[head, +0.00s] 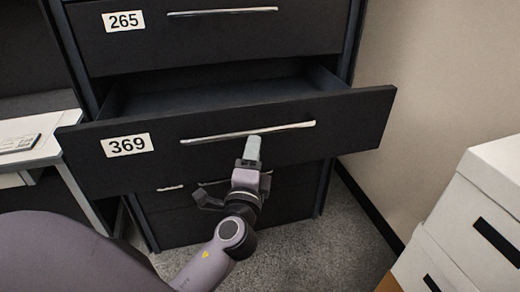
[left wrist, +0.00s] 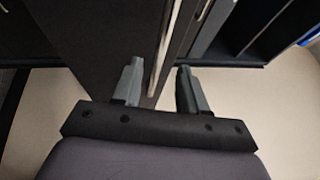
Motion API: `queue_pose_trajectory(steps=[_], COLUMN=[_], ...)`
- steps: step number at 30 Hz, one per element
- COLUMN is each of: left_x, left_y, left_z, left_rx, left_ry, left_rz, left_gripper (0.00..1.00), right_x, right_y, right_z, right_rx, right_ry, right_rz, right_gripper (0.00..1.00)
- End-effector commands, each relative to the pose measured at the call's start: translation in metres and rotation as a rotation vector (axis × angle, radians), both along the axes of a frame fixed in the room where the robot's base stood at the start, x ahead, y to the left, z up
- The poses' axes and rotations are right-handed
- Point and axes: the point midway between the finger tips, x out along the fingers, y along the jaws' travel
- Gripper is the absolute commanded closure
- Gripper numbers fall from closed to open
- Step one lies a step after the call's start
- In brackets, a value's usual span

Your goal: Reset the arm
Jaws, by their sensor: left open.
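My left arm reaches in from the lower middle of the head view. Its left gripper (head: 252,150) is just below the silver handle (head: 248,132) of the pulled-out drawer (head: 350,115) labelled 369. In the left wrist view the two fingers of the left gripper (left wrist: 158,88) stand apart, with the long handle (left wrist: 165,50) running up between or just beyond them. I cannot tell whether a finger touches the handle. My right gripper is not in view.
A shut drawer (head: 215,35) labelled 265 is above the open one, and more drawers are below. White boxes (head: 475,225) are stacked at the right. A white desk (head: 40,150) with a keyboard (head: 18,143) stands at the left. Grey carpet (head: 300,250) lies open in front.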

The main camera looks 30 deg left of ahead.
Motion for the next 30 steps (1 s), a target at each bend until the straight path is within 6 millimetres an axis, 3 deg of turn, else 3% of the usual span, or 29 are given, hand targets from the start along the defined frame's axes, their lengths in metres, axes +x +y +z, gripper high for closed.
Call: queue_pose_trajectory(steps=[8,11,14,21,27,30], left_x=[-0.001,-0.003,-0.011,-0.059,-0.117,-0.145], left_y=[-0.001,-0.004,-0.011,-0.042,-0.070,-0.081], left_z=[-0.003,-0.017,-0.046,-0.130,-0.179,-0.194], left_rx=[-0.010,-0.075,-0.215,-0.726,-1.181,-1.381], left_ry=[0.005,0.038,0.099,0.273,0.376,0.404], left_rz=[-0.006,-0.038,-0.097,-0.216,-0.210,-0.178], left_gripper=[0.58,0.58,0.58,0.58,0.58,0.58], right_x=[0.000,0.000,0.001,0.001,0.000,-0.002], right_y=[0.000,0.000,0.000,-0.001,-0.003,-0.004], right_z=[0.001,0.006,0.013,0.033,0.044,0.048], right_rx=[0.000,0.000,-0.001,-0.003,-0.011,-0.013], right_ry=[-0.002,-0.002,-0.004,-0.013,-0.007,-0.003], right_rz=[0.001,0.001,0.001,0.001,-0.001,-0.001], right_gripper=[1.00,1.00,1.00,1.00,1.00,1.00])
